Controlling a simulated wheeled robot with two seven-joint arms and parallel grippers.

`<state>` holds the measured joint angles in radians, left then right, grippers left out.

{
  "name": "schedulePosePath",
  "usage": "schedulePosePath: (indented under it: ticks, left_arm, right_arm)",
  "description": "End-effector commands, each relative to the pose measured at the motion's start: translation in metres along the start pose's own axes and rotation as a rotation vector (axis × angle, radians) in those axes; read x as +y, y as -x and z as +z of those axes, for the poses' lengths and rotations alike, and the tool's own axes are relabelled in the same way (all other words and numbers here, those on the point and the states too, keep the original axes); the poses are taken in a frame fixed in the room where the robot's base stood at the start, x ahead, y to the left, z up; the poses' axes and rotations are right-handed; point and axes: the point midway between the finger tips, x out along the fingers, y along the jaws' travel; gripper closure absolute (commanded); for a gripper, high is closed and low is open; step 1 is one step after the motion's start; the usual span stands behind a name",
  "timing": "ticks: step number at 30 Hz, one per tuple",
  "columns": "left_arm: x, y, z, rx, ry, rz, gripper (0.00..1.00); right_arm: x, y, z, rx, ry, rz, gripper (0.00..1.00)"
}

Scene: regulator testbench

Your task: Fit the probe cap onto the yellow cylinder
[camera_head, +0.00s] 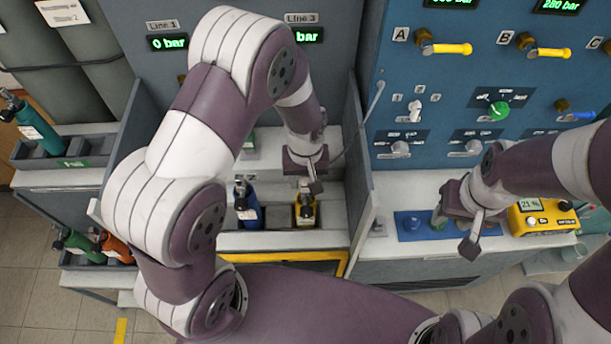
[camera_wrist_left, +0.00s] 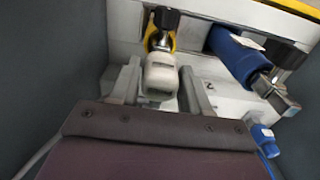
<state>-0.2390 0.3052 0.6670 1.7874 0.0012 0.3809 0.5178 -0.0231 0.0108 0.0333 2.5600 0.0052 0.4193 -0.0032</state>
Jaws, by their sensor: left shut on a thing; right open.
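The yellow cylinder (camera_head: 306,212) stands in the right part of the bay in the head view, directly below my left gripper (camera_head: 311,184). In the left wrist view, its yellow body (camera_wrist_left: 151,40) and black valve top (camera_wrist_left: 166,19) show just beyond the fingers. My left gripper is shut on the pale grey probe cap (camera_wrist_left: 160,74), which sits between its two fingers (camera_wrist_left: 160,92). The cap overlaps the valve in this view; I cannot tell whether they touch. My right gripper (camera_head: 470,225) is open and empty at the right bench.
A blue cylinder (camera_head: 246,205) stands left of the yellow one in the bay. Grey side walls (camera_head: 357,190) close in the bay. A yellow device (camera_head: 545,216) and a blue pad (camera_head: 411,224) lie on the right bench. More cylinders (camera_head: 38,128) are at the left.

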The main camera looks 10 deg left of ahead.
Motion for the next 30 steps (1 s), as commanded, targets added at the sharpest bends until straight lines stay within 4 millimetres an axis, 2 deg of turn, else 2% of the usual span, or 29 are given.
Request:
schedulePosePath:
  ticks: [30]
  left_arm:
    - [0.0, -0.017, 0.0, 0.0, 0.0, 0.0, 0.85]
  right_arm:
    - [0.0, -0.011, 0.001, 0.0, 0.0, 0.0, 0.57]
